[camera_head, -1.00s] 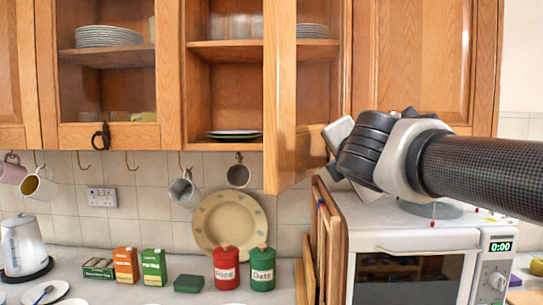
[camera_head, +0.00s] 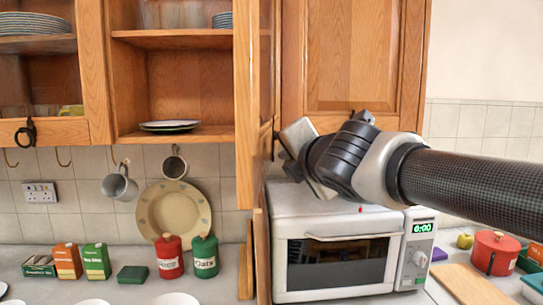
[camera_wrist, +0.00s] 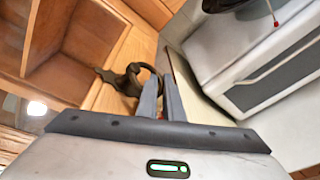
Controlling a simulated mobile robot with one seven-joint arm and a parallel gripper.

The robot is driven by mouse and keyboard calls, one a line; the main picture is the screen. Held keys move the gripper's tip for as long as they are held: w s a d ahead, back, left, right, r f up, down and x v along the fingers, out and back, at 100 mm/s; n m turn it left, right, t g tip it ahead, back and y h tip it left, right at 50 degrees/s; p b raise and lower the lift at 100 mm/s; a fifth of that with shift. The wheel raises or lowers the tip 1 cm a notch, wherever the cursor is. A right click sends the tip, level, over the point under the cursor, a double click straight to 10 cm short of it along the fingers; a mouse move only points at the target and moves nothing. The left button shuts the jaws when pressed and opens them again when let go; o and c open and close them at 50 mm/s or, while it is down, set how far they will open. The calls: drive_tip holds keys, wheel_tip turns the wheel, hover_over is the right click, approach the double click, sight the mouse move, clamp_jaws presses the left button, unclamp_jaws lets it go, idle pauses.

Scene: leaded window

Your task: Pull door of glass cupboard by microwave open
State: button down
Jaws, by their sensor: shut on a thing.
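The glass cupboard's wooden door (camera_head: 243,90) stands open beside the microwave (camera_head: 335,225), seen nearly edge-on in the head view. A narrow strip of its glass shows on its right side. The black ring handle (camera_wrist: 133,72) is on the door's wood in the wrist view. My gripper (camera_head: 281,144) is at the door's lower right side, above the microwave's left end. In the wrist view, my gripper's fingers (camera_wrist: 161,88) are close together at the ring and shut on it. The exact grip on the ring is partly hidden by the fingers.
The open cupboard shows a shelf (camera_head: 180,38) and plates (camera_head: 169,126). Wooden boards (camera_head: 246,265) stand left of the microwave. Mugs (camera_head: 119,184) hang below, and red (camera_head: 169,258) and green (camera_head: 205,257) canisters stand on the counter. A closed wooden door (camera_head: 355,55) is behind my arm.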

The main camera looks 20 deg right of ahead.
drive_tip(key=c, duration=2.2)
unclamp_jaws()
drive_tip(key=shift+d, duration=0.1)
drive_tip(key=p+v, duration=0.2)
drive_tip(key=v, duration=1.5)
drive_tip(key=shift+s, duration=0.2)
